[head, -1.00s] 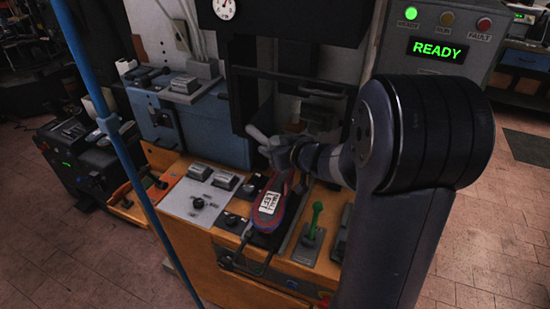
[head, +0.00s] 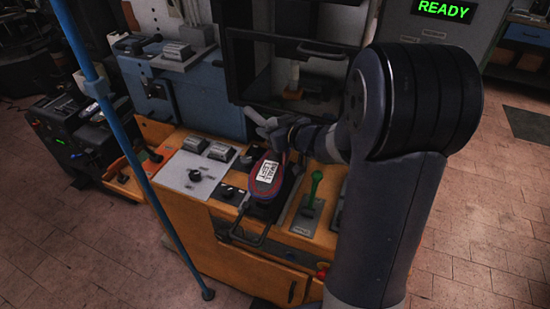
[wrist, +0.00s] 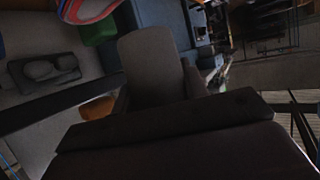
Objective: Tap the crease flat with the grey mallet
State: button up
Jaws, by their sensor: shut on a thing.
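My gripper (head: 280,130) is shut at the end of my arm, above the bench. A pale grey piece, apparently the grey mallet (head: 258,117), sticks out to the left of it; the rest is hidden by the gripper. Just below and in front is a red and blue shoe-shaped piece (head: 264,180) with a white label reading "SMALL LEFT", sitting on a dark support. The crease cannot be made out. In the wrist view a striped edge of this piece (wrist: 88,10) shows at the top left, and dark grey blocks fill the middle.
A panel with a black knob (head: 194,175) lies left of the shoe piece, and a green lever (head: 315,185) stands right of it. A black press frame (head: 300,70) rises behind. A blue pole (head: 130,150) stands front left. A sign (head: 443,10) reads READY.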

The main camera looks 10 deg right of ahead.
aim_at(271, 119)
notch_tip(271, 119, down, 5)
jog(key=b, duration=0.3)
jog(key=shift+b, duration=0.35)
grip_shut()
grip_release()
notch_tip(271, 119, up, 5)
jog(key=p, duration=0.5)
notch_tip(271, 119, up, 3)
jog(key=shift+f+p, duration=0.2)
jog(key=shift+p, duration=1.05)
jog(key=shift+r, duration=1.2)
